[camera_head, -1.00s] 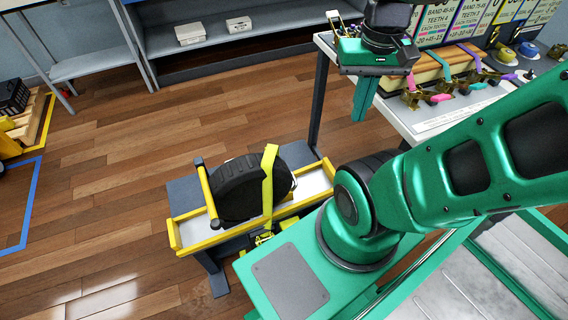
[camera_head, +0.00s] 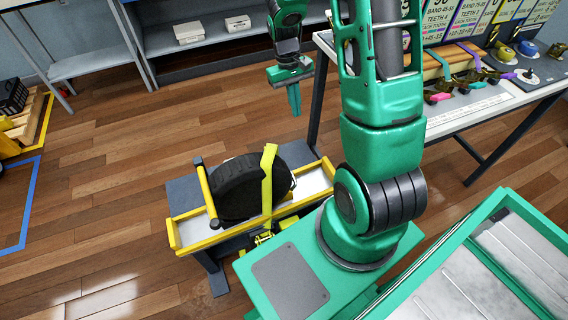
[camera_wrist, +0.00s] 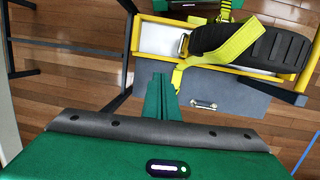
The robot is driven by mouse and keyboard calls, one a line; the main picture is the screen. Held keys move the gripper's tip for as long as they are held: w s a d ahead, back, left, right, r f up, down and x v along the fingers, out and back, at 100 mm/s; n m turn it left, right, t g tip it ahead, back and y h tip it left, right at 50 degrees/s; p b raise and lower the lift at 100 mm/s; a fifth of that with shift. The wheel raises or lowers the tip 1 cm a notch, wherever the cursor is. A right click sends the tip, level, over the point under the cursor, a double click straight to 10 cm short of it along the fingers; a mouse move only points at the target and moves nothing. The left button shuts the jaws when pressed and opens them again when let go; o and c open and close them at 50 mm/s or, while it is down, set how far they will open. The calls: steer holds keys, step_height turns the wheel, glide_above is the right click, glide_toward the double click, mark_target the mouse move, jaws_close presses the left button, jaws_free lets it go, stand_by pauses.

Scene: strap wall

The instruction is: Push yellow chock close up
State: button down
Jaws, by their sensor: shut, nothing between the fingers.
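A black tyre (camera_head: 240,192) stands in a yellow-railed cradle (camera_head: 188,238), with a yellow strap (camera_head: 267,190) over it. The yellow chock, which I take to be the yellow bar (camera_head: 207,190) with a dark end, lies across the cradle at the tyre's left side. I cannot tell whether it touches the tyre. In the wrist view the bar (camera_wrist: 308,68) is at the right edge, beside the tyre (camera_wrist: 250,45). My gripper (camera_head: 295,108) is shut and empty, in the air beyond the cradle. Its closed fingers show in the wrist view (camera_wrist: 160,97), apart from the chock.
A workbench (camera_head: 470,118) with straps and ratchets stands at the right; its leg (camera_head: 318,100) is near my gripper. A grey shelf (camera_head: 215,40) with two white boxes stands at the back.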

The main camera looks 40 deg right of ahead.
steer(key=w+a+f+n+y, duration=0.1)
steer(key=w+a+f, duration=0.1)
steer(key=f, duration=0.5)
steer(key=w+a+f, duration=0.2)
steer(key=w+f, duration=0.1)
steer(key=f, duration=0.4)
steer(key=shift+g, duration=0.3)
steer(key=shift+s+a+f, duration=0.1)
steer(key=shift+s+f, duration=1.05)
steer(key=shift+f, duration=0.55)
steer(key=shift+s+a+f, duration=0.15)
steer(key=shift+s+f, duration=0.95)
steer(key=shift+f, duration=0.65)
steer(key=shift+s+a+f, duration=0.1)
steer(key=shift+s+f, duration=1.05)
steer(key=shift+f, duration=0.55)
